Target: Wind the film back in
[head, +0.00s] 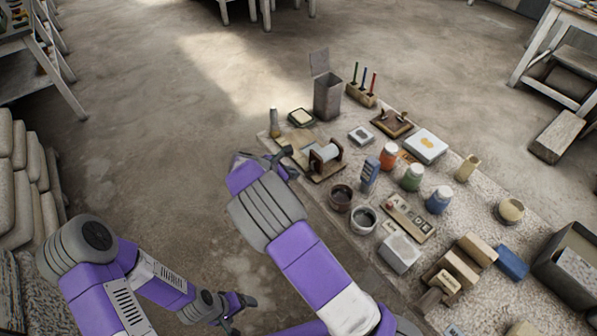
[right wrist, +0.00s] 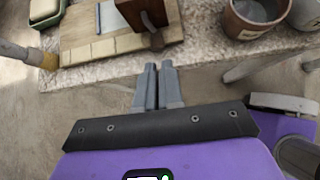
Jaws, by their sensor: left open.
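A winder with a white roll (head: 325,152) between dark wooden supports stands on a wooden board (head: 327,174) at the table's near left corner. In the right wrist view, a brown wooden support (right wrist: 142,12) with a dark crank-like knob (right wrist: 156,41) shows at the top. I cannot tell how much film is out. My right gripper (right wrist: 158,68) points at the board's near edge; its fingers are close together with nothing visible between them, short of the knob and apart from it. My left gripper (head: 247,303) is open and empty, low over the floor, away from the table.
A brown cup (head: 341,197) and a grey cup (head: 363,219) stand right of the winder. A blue bottle (head: 370,174), several jars and a tall grey bin (head: 327,97) crowd the table.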

